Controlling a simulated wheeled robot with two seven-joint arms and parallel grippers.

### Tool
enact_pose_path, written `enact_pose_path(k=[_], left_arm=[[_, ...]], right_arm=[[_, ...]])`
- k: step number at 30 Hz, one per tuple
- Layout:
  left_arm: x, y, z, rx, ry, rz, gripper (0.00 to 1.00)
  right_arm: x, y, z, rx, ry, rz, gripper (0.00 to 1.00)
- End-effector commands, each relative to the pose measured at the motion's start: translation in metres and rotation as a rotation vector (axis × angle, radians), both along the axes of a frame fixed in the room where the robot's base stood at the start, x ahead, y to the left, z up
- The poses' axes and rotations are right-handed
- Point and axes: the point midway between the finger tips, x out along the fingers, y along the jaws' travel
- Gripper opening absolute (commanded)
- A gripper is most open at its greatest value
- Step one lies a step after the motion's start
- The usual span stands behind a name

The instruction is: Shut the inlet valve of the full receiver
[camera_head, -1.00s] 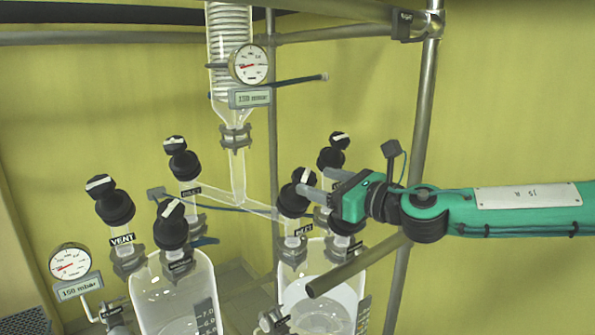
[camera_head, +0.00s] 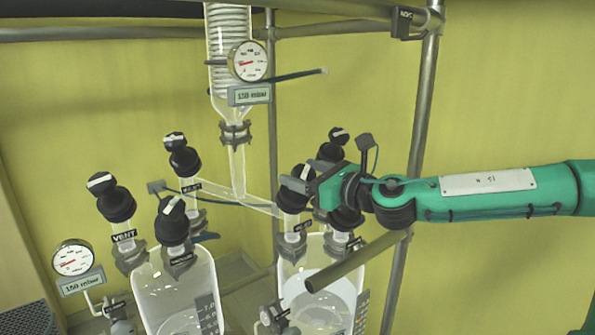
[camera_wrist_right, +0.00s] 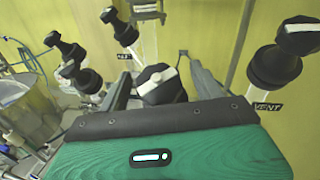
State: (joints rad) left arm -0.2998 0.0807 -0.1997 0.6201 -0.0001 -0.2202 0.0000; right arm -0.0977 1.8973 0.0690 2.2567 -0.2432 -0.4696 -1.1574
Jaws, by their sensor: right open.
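The right receiver (camera_head: 345,275) is a clear glass vessel with pale liquid, its level looking higher than in the left receiver (camera_head: 190,280). Its inlet valve (camera_head: 292,200) has a black cap on a glass neck with an INLET label. My right gripper (camera_head: 298,178) is open at the top of this valve, one finger partly hiding the knob. In the right wrist view, a black knob with a white bar (camera_wrist_right: 158,82) sits between the open fingers of my right gripper (camera_wrist_right: 160,85). I cannot tell whether the fingers touch it. My left gripper is not in view.
Two other valves of the right receiver stand close by: one behind (camera_head: 335,145), one in front (camera_head: 347,218), partly hidden by my gripper. The left receiver's VENT valve (camera_head: 112,200) and others stand left. A metal rod (camera_head: 350,265) projects below my arm.

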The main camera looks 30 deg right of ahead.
Motion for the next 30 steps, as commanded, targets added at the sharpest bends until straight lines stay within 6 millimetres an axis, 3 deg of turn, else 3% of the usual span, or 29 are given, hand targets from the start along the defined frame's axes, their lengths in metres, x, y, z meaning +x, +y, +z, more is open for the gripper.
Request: enact_pose_path(k=[12, 24, 30], left_arm=[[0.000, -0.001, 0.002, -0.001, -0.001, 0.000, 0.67], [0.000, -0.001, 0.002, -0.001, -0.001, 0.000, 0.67], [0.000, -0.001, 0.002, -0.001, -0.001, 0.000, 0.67]], right_arm=[[0.017, 0.006, -0.001, 0.000, 0.001, 0.003, 0.67], [0.019, 0.007, 0.000, 0.000, 0.000, 0.003, 0.67], [0.019, 0.007, 0.000, 0.000, 0.000, 0.003, 0.29]])
